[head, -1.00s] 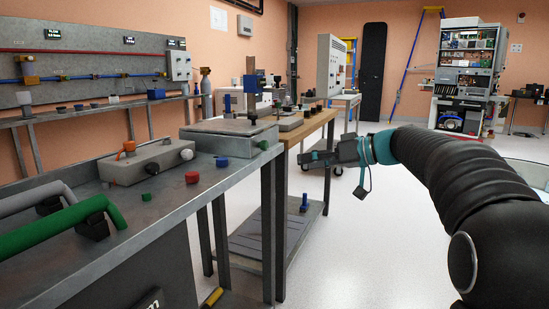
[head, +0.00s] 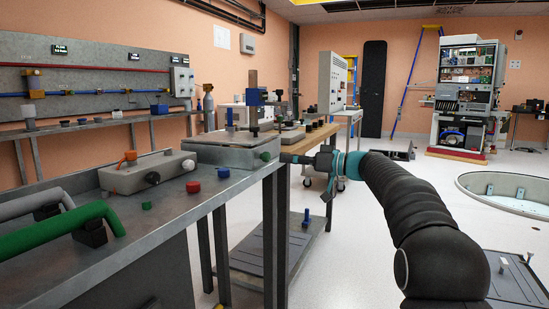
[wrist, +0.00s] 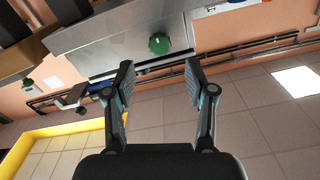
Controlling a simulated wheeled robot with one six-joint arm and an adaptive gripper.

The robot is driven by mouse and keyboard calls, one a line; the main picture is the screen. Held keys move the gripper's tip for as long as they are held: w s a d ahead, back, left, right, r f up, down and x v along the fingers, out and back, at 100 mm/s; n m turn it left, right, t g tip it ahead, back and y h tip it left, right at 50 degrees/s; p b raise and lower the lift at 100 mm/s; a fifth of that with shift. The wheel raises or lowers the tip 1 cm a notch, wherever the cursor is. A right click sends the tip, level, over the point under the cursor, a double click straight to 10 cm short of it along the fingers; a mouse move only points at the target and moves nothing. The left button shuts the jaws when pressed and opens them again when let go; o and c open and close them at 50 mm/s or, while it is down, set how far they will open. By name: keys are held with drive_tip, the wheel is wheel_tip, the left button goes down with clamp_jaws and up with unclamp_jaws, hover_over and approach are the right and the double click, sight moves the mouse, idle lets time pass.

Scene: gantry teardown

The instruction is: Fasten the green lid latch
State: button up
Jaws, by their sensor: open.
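The green lid latch (head: 265,156) is a small round knob on the right side of a grey, flat-lidded box (head: 215,155) at the bench's right end. In the wrist view the green knob (wrist: 160,43) sits on a grey metal face, ahead of the fingertips and roughly centred between them. My gripper (head: 288,157) is just right of the latch in the head view, pointing at it. In the wrist view my gripper (wrist: 158,75) has its two fingers spread with nothing between them. I cannot tell the exact gap to the latch.
A red knob (head: 193,187), a blue knob (head: 222,172) and a small green piece (head: 146,205) are on the metal bench (head: 165,225). A wooden-topped bench (head: 312,140) stands close behind my gripper. Open floor lies to the right, with a round recessed pit (head: 515,190).

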sight(269, 156)
drive_tip(key=shift+x, duration=2.65)
drive_tip(key=shift+c, duration=0.2)
clamp_jaws()
